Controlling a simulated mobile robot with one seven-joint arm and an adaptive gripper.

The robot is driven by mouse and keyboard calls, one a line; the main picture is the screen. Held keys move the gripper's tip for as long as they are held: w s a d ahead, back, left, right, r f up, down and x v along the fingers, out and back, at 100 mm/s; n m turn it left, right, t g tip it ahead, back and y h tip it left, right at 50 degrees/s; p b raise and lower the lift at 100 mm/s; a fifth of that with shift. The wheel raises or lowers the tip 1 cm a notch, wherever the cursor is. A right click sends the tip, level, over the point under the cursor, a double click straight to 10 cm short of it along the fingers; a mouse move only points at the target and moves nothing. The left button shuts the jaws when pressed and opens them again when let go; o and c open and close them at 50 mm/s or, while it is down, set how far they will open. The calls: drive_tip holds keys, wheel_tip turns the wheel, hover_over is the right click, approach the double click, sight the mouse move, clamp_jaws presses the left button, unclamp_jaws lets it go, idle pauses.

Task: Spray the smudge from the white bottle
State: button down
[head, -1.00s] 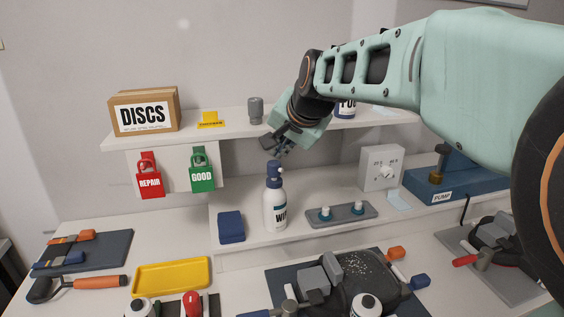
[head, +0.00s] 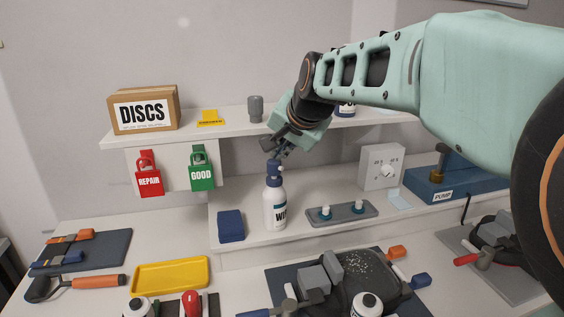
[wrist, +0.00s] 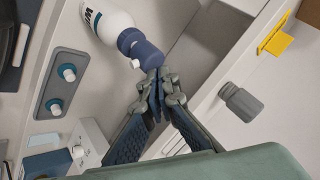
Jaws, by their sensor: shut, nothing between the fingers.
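The white bottle (head: 275,208) with a blue spray head (head: 275,170) stands upright on the low ledge in the head view. Its white body (wrist: 107,20) and blue head (wrist: 138,47) also show at the top of the wrist view. My gripper (head: 277,153) is shut and empty, pointing down just above the spray head. In the wrist view its fingertips (wrist: 157,80) are close to the spray head; I cannot tell whether they touch it. A pale speckled patch (head: 364,265) on the dark block at the front may be the smudge.
A grey plate with two knobs (head: 341,215) lies right of the bottle, and a blue block (head: 231,226) left of it. The upper shelf (head: 228,124) holds a DISCS box (head: 143,110) and a grey cylinder (head: 255,109). A yellow tray (head: 171,274) lies in front.

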sight(279, 163)
drive_tip(key=shift+f+b, duration=0.3)
drive_tip(key=shift+f, duration=0.05)
idle(0.5)
drive_tip(key=shift+r, duration=0.15)
drive_tip(key=shift+r+p, duration=0.6)
drive_tip(key=shift+r, duration=0.05)
wheel_tip(279, 163, up, 6)
drive_tip(key=p, duration=0.4)
drive_tip(key=shift+p, duration=0.4)
drive_tip(key=shift+d, duration=0.1)
